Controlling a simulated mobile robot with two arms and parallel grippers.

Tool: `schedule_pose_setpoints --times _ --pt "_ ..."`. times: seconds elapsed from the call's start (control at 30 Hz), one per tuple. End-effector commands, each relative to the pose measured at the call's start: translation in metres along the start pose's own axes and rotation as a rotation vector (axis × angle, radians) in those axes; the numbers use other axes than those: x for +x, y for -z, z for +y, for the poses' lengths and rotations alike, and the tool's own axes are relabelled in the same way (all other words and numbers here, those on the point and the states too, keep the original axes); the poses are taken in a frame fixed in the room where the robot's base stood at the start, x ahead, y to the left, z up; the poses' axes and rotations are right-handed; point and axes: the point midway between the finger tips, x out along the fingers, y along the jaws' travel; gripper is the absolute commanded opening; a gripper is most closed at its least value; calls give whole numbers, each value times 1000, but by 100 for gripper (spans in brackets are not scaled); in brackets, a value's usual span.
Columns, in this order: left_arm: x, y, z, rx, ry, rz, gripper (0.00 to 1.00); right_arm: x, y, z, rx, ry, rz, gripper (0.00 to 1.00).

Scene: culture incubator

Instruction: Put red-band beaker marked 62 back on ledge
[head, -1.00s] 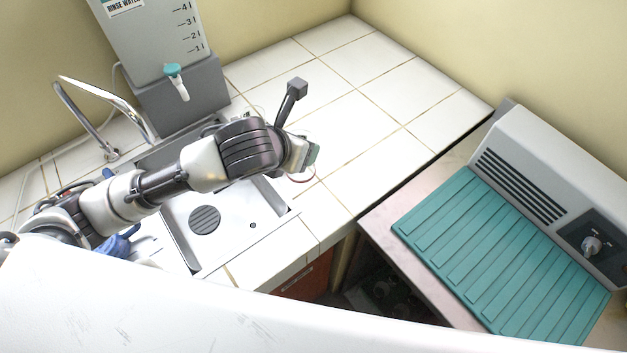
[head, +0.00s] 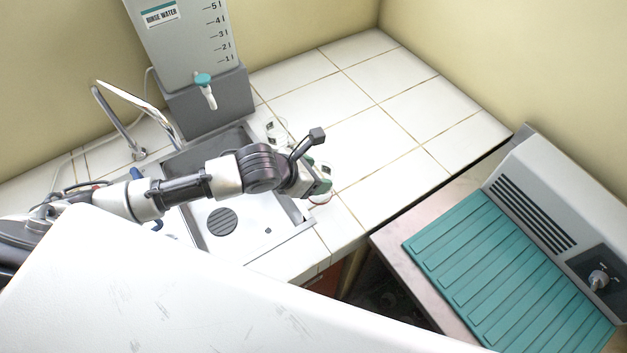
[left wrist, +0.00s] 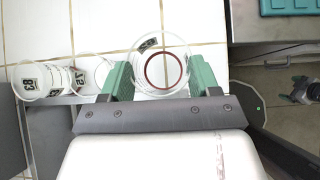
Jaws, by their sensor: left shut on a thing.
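A clear glass beaker with a red band (left wrist: 176,84) is between the two green fingers of my left gripper (left wrist: 162,78) in the left wrist view. The fingers are shut on its sides. A dark mark shows on its far wall, too small to read. In the head view my left gripper (head: 322,186) is over the white tiled counter (head: 385,205), right of the sink, with the beaker mostly hidden behind it. I cannot tell whether the beaker touches the tiles.
Clear beakers marked 83 (left wrist: 28,85) and 75 (left wrist: 82,78) are left of the held beaker. The sink (head: 245,235), faucet (head: 125,115) and rinse water tank (head: 185,45) are near my arm. A teal ribbed mat (head: 510,270) lies right, beyond a gap. The back tiles are clear.

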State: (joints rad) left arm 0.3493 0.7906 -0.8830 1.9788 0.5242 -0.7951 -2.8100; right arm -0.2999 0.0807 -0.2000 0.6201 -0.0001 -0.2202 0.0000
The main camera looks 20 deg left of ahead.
Motion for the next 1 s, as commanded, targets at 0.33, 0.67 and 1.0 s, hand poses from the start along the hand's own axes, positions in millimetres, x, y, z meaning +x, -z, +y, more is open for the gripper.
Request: schedule_pose_setpoints --times 0.33,0.67,1.0 --pt "27 28 -1 -2 1 1 13 -12 1 0 0 0 0 88" --pt "30 31 0 1 0 1 13 -8 0 0 0 0 0 88" --pt "29 30 -1 0 1 2 87 -10 1 0 0 0 0 88"
